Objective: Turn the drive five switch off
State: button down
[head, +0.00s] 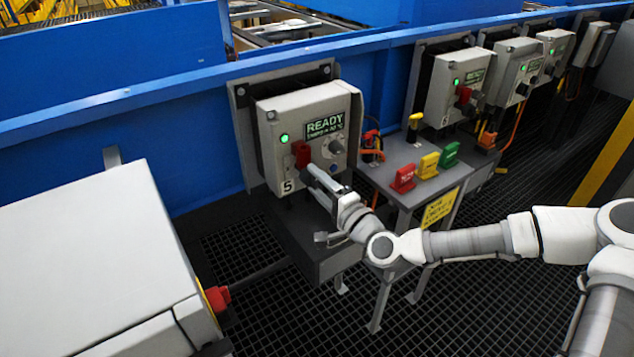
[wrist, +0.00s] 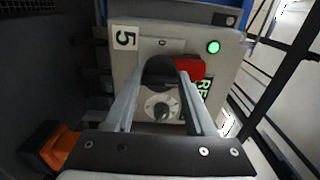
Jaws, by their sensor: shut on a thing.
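The drive five box (head: 305,120) is pale grey, with a number 5 label (head: 287,186), a lit green lamp (head: 284,139) and a green READY display (head: 325,125). Its switch has a red handle (head: 301,153), which also shows in the wrist view (wrist: 190,68) beside a dark round part. An "O" mark is on the panel above it in the wrist view. My gripper (head: 308,172) is at the front of the box, shut on the switch, with its fingers (wrist: 161,85) on either side of the dark part. The exact contact is partly hidden.
A round dial (head: 336,146) is right of the switch. More drive boxes (head: 458,85) line the blue rail. A large pale cabinet (head: 100,260) stands at the left front.

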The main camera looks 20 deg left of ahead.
jog(key=shift+n, duration=0.3)
jog(key=n+b, duration=0.1)
jog(key=n, duration=0.2)
jog(key=shift+n, duration=0.4)
jog(key=n+b, duration=0.1)
jog(key=n, duration=0.3)
jog(key=shift+f, duration=0.1)
jog(key=n+b, duration=0.4)
jog(key=n, duration=0.1)
jog(key=shift+n, duration=0.4)
jog(key=shift+n+b, duration=1.35)
jog(key=shift+n, duration=0.45)
jog(key=shift+c, duration=1.3)
grip_release()
